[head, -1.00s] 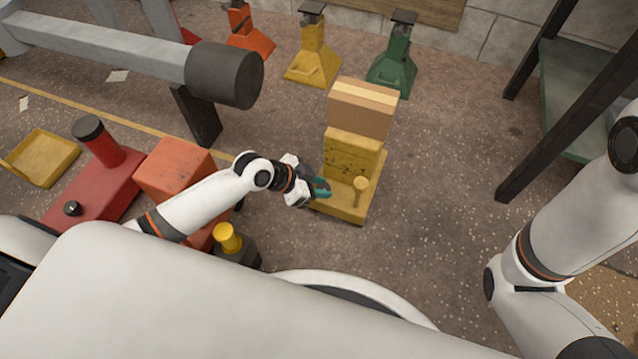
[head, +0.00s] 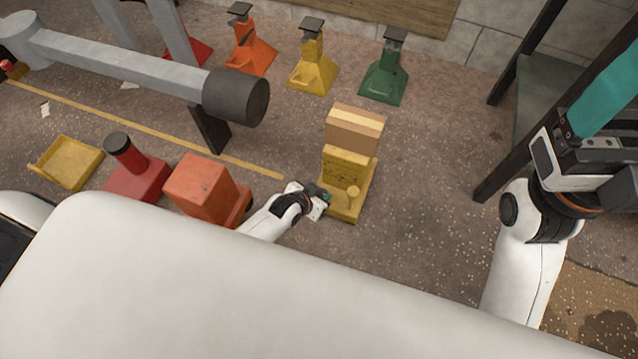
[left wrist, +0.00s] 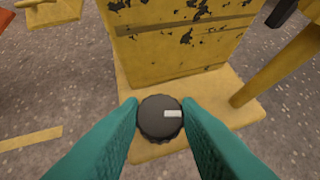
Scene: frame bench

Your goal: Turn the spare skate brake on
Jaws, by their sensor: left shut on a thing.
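The yellow skate (head: 347,204) stands on the floor with scuffed paint, a short peg on its base and a wood-coloured block (head: 355,127) on top. In the left wrist view, a round dark knob (left wrist: 158,122) with a ridged rim sits at the near edge of the yellow base. The knob's white mark points right. My left gripper (head: 326,198) is at the skate's near left corner, its teal fingers shut on the knob from both sides. My right gripper (head: 598,100) is raised at the right, away from the skate; its jaw gap cannot be made out.
An orange block-shaped unit (head: 202,187) and a red unit (head: 136,178) stand left of the skate. A grey beam with a dark round end (head: 238,98) reaches in above them. Yellow and green stands (head: 385,80) are behind. Floor right of the skate is clear.

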